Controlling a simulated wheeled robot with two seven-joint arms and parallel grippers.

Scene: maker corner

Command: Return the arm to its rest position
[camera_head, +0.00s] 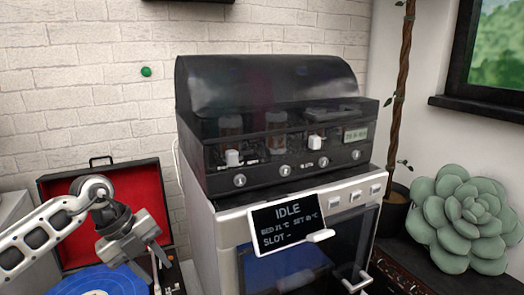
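My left arm (40,232) comes in from the left edge and ends in my grey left gripper (148,243). The gripper hangs in the air in front of an open record player with a red-lined lid (129,183), and nothing can be made out in it. Its fingers are small and seen at an angle, so I cannot tell whether they are open or shut. My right gripper and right arm are out of view.
A machine (222,226) with a dark domed top (262,82) and a sign (287,222) reading "IDLE" stands right of the gripper. A blue record (90,283) lies below it. A succulent (461,218) and a potted trunk (399,95) are at right. A brick wall is behind.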

